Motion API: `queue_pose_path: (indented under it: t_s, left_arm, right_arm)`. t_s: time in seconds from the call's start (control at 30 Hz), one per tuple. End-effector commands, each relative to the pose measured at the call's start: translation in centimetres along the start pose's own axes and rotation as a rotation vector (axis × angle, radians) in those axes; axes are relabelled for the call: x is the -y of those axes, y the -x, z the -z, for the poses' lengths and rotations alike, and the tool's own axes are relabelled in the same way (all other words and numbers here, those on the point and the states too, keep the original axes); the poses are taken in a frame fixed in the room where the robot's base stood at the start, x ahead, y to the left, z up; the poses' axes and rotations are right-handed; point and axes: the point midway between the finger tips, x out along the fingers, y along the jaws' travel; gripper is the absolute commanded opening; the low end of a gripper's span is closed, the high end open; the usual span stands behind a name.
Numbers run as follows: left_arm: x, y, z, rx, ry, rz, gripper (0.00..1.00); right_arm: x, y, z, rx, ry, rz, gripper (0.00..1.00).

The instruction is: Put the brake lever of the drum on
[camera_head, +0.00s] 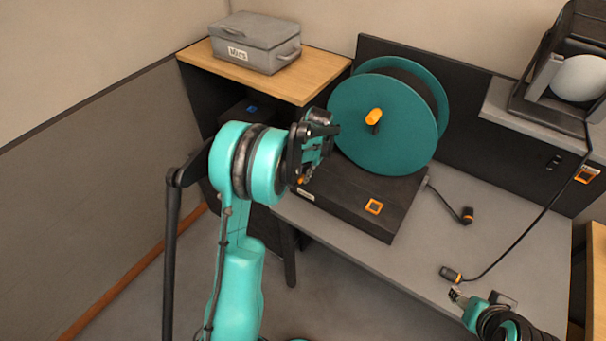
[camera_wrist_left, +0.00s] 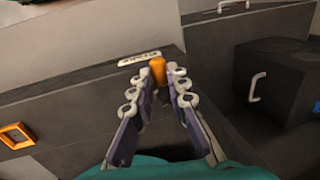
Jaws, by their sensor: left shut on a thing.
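The teal cable drum (camera_head: 383,125) stands on a black base box (camera_head: 360,205) on the grey desk. An orange crank handle (camera_head: 373,117) sticks out of its near face. My left gripper (camera_head: 304,176) is at the base's left end. In the left wrist view its fingers (camera_wrist_left: 167,76) are shut on an orange-tipped lever (camera_wrist_left: 158,69), beside a white label (camera_wrist_left: 138,59). In the head view the gripper hides most of this lever. My right gripper (camera_head: 457,294) is over the desk's front right; its fingers are too small to read.
A cable with a black-and-orange plug (camera_head: 450,274) lies near my right gripper. Another short plug (camera_head: 465,214) lies right of the base. A grey "Mics" box (camera_head: 255,43) sits on the wooden shelf (camera_head: 310,75). The desk front (camera_head: 400,262) is mostly clear.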

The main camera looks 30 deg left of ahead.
Motion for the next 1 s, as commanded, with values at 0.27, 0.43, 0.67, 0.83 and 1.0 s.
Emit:
queue_pose_path:
  t_s: [0.27,0.43,0.67,0.83,1.0]
  left_arm:
    - [0.0,0.0,0.0,-0.001,0.000,-0.001,0.36]
    - [0.0,0.0,0.0,-0.001,-0.001,-0.001,0.36]
    - [0.0,2.3,0.0,-0.001,-0.002,0.000,0.36]
    - [0.0,6.1,0.0,-0.001,-0.002,-0.001,0.36]
    - [-0.1,9.5,0.0,-0.001,-0.001,-0.001,0.36]
  right_arm:
    - [0.0,0.0,0.0,0.000,0.000,0.000,0.51]
    - [0.0,0.0,0.0,0.000,0.000,0.000,0.51]
    - [0.0,0.0,0.0,0.000,0.000,0.000,0.51]
    - [0.0,0.0,0.0,0.000,0.000,0.000,0.51]
    - [0.0,0.0,0.0,0.000,0.000,0.000,0.51]
